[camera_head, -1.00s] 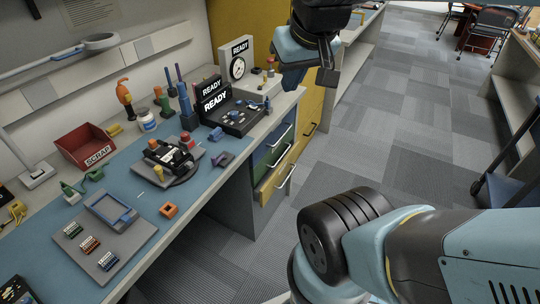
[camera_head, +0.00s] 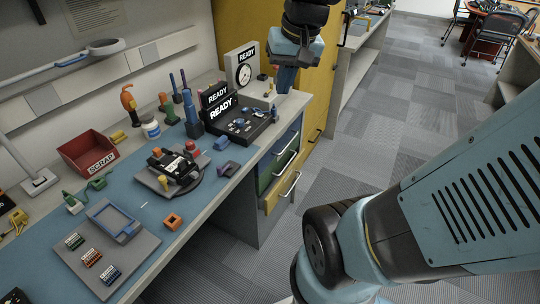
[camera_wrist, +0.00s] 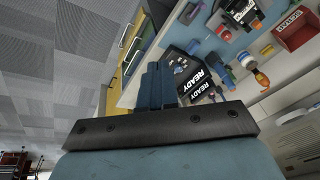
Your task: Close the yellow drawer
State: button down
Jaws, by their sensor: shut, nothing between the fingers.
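The yellow drawer (camera_head: 284,188) is the lowest visible drawer at the right end of the workbench, below the green drawer (camera_head: 268,183) and the blue drawer (camera_head: 285,148). Its front, with a pale bar handle, seems to stand out a little; how far is hard to tell. In the wrist view, yellow fronts (camera_wrist: 130,55) with handles show left of the fingers. My gripper (camera_head: 286,88) is shut and empty, pointing down near the bench's far right corner, above the drawers' height. Its closed blue fingers fill the middle of the wrist view (camera_wrist: 155,85).
The bench top (camera_head: 150,205) carries a READY console (camera_head: 238,125), a gauge box (camera_head: 243,72), a red SCRAP bin (camera_head: 88,153) and a black device (camera_head: 175,165). A yellow cabinet (camera_head: 235,25) stands behind. Carpeted floor (camera_head: 370,130) right of the drawers is clear.

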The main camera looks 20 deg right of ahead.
jog(key=w+d+f+m+g+y, duration=0.1)
jog(key=w+d+f+m+y, duration=0.45)
jog(key=w+d+f, duration=0.6)
jog(key=w+d+f+m+g+y, duration=0.1)
jog(key=w+d+f+m+y, duration=0.4)
jog(key=w+f, duration=0.75)
jog(key=s+d+f+m+t+y, duration=0.1)
jog(key=s+d+f+m+t, duration=0.2)
jog(key=f, duration=0.8)
jog(key=d+f+m+t+y, duration=0.1)
jog(key=d+f+m+t, duration=0.2)
jog(key=f, duration=0.8)
jog(key=m+t+h, duration=0.3)
jog(key=m+t, duration=0.4)
jog(key=m, duration=0.3)
send_near(285, 179)
jog(key=x, duration=0.7)
jog(key=shift+s+f, duration=0.1)
jog(key=shift+f, duration=0.05)
